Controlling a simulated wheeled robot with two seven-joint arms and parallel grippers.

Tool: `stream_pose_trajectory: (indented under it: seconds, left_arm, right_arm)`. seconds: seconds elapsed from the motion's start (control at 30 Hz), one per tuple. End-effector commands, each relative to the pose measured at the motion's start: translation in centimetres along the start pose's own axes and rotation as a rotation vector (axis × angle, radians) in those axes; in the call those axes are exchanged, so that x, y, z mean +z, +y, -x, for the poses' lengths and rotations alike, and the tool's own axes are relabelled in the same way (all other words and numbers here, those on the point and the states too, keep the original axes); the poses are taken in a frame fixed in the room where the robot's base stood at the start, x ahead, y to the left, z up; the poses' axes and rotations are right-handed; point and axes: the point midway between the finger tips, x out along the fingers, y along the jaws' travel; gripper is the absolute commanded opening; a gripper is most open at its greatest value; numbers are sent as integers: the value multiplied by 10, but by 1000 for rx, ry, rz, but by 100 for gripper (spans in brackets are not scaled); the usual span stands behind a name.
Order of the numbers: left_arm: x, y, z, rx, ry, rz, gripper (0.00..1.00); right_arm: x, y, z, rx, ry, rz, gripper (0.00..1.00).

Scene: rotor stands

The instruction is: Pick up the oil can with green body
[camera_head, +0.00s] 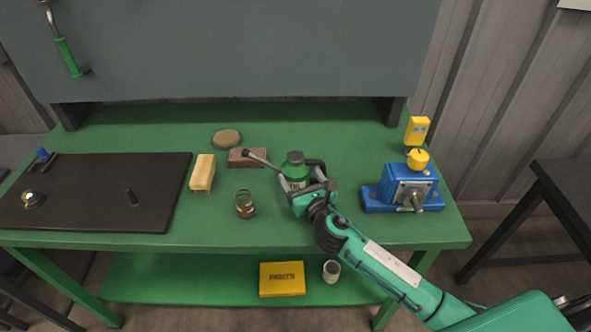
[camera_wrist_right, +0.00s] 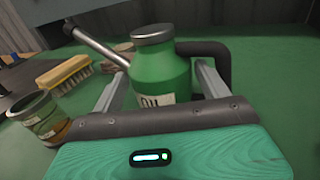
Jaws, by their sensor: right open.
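The oil can (camera_head: 294,165) stands upright on the green bench top, with a green body, a grey cap, a long spout pointing up to the left and a dark handle on the right. My right gripper (camera_head: 310,188) is at the near side of the can, low and pointing at it. In the right wrist view the oil can (camera_wrist_right: 160,72) stands between the open fingers of my right gripper (camera_wrist_right: 165,88), one on each side of the body. I cannot tell whether either finger touches it. The can's lower part is hidden behind the gripper. My left gripper is not in view.
A glass jar (camera_head: 245,204) stands left of the gripper; it shows in the wrist view (camera_wrist_right: 42,118). A brush (camera_head: 203,172), a brown block (camera_head: 241,158) and a round tan piece (camera_head: 227,138) lie left. A blue device (camera_head: 402,188) stands right. A black mat (camera_head: 90,190) covers the left.

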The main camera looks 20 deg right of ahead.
Motion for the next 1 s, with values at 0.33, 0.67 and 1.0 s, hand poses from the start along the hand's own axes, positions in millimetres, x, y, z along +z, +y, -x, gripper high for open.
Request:
stream_pose_trajectory:
  seconds: [0.33,0.67,1.0]
  left_arm:
    - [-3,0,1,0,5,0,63]
    - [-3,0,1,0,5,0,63]
    - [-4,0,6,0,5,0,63]
  right_arm:
    - [-1,0,-9,0,1,-1,77]
    - [0,0,-9,0,-1,0,40]
    - [19,0,-10,1,-4,1,40]
